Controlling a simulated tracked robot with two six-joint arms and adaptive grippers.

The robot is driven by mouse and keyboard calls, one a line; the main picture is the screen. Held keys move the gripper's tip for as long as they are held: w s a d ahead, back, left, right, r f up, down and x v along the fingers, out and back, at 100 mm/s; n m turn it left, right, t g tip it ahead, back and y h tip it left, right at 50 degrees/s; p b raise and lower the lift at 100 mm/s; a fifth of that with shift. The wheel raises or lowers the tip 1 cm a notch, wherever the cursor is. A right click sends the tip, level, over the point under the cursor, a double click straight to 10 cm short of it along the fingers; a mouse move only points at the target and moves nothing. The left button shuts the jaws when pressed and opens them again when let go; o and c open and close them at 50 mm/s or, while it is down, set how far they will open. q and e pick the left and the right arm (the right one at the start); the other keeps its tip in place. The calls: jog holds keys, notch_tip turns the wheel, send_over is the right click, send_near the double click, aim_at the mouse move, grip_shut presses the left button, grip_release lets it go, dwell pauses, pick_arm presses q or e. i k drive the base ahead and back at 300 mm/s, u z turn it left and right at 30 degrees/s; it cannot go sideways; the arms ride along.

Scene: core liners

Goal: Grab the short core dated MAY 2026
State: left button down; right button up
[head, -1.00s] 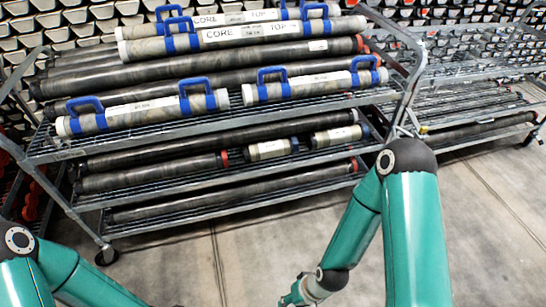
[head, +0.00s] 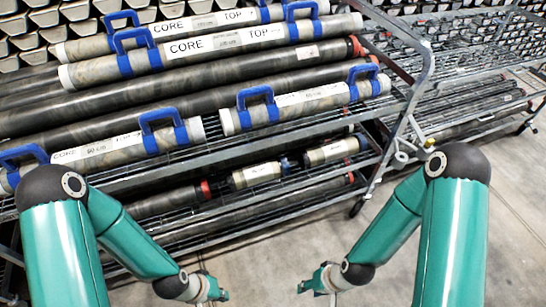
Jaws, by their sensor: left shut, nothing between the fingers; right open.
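Two short cores with blue handles lie end to end on the rack's upper shelf: a left short core (head: 100,155) and a right short core (head: 305,101). Two smaller short cores lie on the shelf below, one at the middle (head: 256,175) and one further right (head: 331,151). All carry white labels; their dates are too small to read. My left gripper (head: 212,290) is shut and empty, low in front of the rack. My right gripper (head: 308,284) is open and empty, to its right. Both are apart from every core.
A metal wire rack (head: 414,80) holds the cores, with long dark core tubes (head: 190,85) and two long labelled cores on top. A second rack (head: 480,60) stands behind at right. The concrete floor (head: 270,255) between my grippers is clear.

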aim_at(253, 175)
jog(key=u, duration=0.1)
jog(key=i, duration=0.85)
jog(key=u, duration=0.4)
